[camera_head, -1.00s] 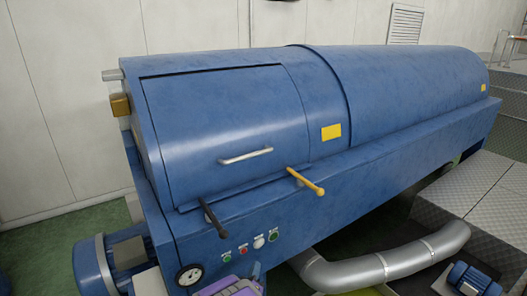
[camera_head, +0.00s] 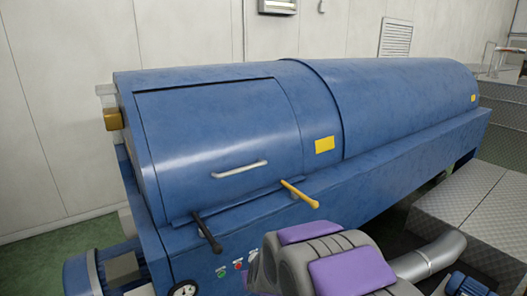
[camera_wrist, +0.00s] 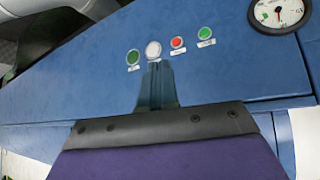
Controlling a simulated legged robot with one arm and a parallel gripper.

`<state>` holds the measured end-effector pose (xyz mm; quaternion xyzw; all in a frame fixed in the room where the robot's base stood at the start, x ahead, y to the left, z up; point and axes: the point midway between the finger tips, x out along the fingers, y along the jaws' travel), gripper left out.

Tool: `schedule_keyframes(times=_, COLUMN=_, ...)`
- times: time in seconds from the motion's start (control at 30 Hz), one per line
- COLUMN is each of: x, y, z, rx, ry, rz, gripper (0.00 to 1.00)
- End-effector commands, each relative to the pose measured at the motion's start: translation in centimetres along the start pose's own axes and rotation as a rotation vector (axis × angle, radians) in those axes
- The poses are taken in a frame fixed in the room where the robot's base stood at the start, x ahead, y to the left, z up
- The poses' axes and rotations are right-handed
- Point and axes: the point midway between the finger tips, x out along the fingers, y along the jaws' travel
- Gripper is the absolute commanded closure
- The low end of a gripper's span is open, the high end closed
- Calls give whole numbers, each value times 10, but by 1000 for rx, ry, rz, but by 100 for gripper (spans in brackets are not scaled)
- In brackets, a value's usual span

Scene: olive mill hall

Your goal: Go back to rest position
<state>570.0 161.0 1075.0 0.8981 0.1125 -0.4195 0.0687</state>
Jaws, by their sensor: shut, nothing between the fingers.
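My gripper (camera_wrist: 157,78) shows in the wrist view as narrow dark fingers closed together, with nothing between them. It points at the blue panel of the machine, just below a row of buttons in the picture. The white button (camera_wrist: 153,50) is nearest the fingertips, with a red button (camera_wrist: 178,42) to its right. I cannot tell how far the fingertips are from the panel. In the head view my purple and grey arm is folded at the lower right, in front of the machine; the gripper cannot be made out there.
The large blue machine (camera_head: 215,135) fills the head view, with a yellow-tipped lever (camera_head: 299,194) and a black lever (camera_head: 207,232) sticking out. A pressure gauge (camera_wrist: 278,12) sits right of the buttons. A metal pipe (camera_head: 430,257) and grey steps (camera_head: 470,210) are at right.

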Motion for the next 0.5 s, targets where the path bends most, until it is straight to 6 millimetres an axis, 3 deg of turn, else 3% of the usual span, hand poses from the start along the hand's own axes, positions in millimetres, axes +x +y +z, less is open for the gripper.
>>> schedule_keyframes(times=0.27, x=-97, y=14, z=46, rx=66, ry=-215, rz=-80, gripper=100)
schedule_keyframes(times=0.5, x=-186, y=29, z=110, rx=120, ry=-430, rz=-88, gripper=100)
